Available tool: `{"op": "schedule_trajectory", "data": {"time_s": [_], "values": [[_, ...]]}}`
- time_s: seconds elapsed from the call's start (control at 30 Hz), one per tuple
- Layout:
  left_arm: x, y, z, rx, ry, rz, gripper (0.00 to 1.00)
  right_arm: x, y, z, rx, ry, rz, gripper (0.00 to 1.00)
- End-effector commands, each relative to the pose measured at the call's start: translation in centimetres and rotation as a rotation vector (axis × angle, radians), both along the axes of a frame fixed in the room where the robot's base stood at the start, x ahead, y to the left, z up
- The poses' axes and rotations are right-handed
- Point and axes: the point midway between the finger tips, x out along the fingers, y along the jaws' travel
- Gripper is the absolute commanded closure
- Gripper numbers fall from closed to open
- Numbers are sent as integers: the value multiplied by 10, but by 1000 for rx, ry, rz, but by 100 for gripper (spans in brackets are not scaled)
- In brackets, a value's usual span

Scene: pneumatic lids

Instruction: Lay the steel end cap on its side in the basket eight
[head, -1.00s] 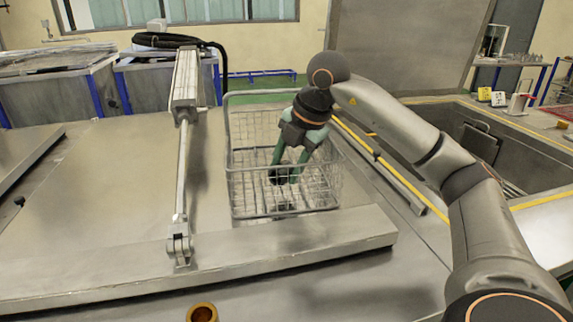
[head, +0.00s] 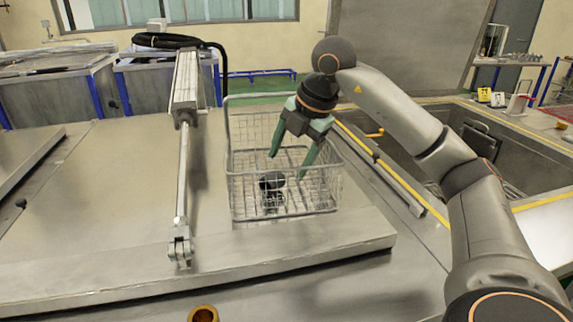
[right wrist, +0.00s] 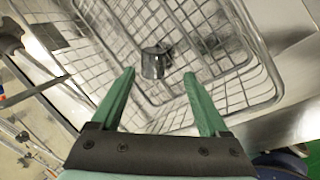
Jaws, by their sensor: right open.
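The wire basket (head: 232,185) stands beyond the long metal beam; it also shows in the right wrist view (right wrist: 262,85). The end cap (head: 271,180), a short dark-and-shiny cylinder, is inside the basket, low down near the wire floor. It shows in the right wrist view (right wrist: 153,66). A dark round end faces the head camera; its exact tilt is hard to tell. My right gripper (head: 288,166) is open above the cap, its green fingers spread and apart from it; its fingertips also show in the right wrist view (right wrist: 159,73). My left gripper is out of view.
A pneumatic cylinder (head: 185,90) with its rod stands left of the basket, joined to the beam (head: 300,241) in front. A brass ring-like part (head: 203,313) is at the bottom edge. A yellow-edged open pit (head: 480,150) lies to the right.

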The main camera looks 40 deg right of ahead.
Motion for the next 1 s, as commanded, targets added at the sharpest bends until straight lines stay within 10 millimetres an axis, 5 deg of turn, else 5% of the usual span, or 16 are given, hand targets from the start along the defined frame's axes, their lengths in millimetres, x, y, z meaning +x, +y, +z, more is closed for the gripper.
{"op": "schedule_trajectory", "data": {"time_s": [0.4,1.0], "values": [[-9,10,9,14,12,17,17,-32,-6,82,-1,-2,1,22],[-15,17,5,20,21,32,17,-37,-7,91,0,0,0,22]]}}
